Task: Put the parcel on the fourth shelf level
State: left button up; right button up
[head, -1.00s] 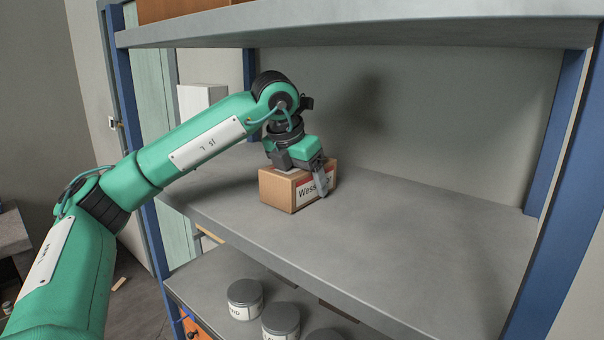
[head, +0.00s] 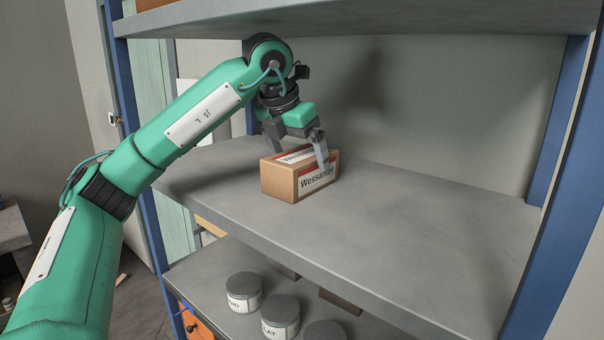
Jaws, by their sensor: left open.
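The parcel (head: 283,184) is a small brown cardboard box with a red and white label. It rests upright on the grey shelf level (head: 420,238) in the middle of the head view, set back a little from the shelf's front edge. My left gripper (head: 298,150) is open just above the parcel's top. One finger shows in front of the label on the right and the other is at the back left of the box. I cannot tell whether a finger still touches it. My right gripper is not in view.
A higher shelf (head: 370,20) spans the top, above my left arm. Blue uprights (head: 555,180) frame the rack. Several grey-lidded tins (head: 280,311) stand on the shelf below. The shelf right of the parcel is clear.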

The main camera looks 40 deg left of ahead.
aim_at(281, 162)
pick_arm(q)
jog(key=s+b, duration=0.3)
jog(key=s, duration=0.2)
jog(key=shift+s+a, duration=0.1)
jog(key=shift+s, duration=0.05)
jog(key=s, duration=0.6)
jog(key=shift+a+r+b, duration=0.3)
jog(key=shift+a+r, duration=0.05)
jog(key=shift+r, duration=0.05)
jog(key=shift+s, duration=0.45)
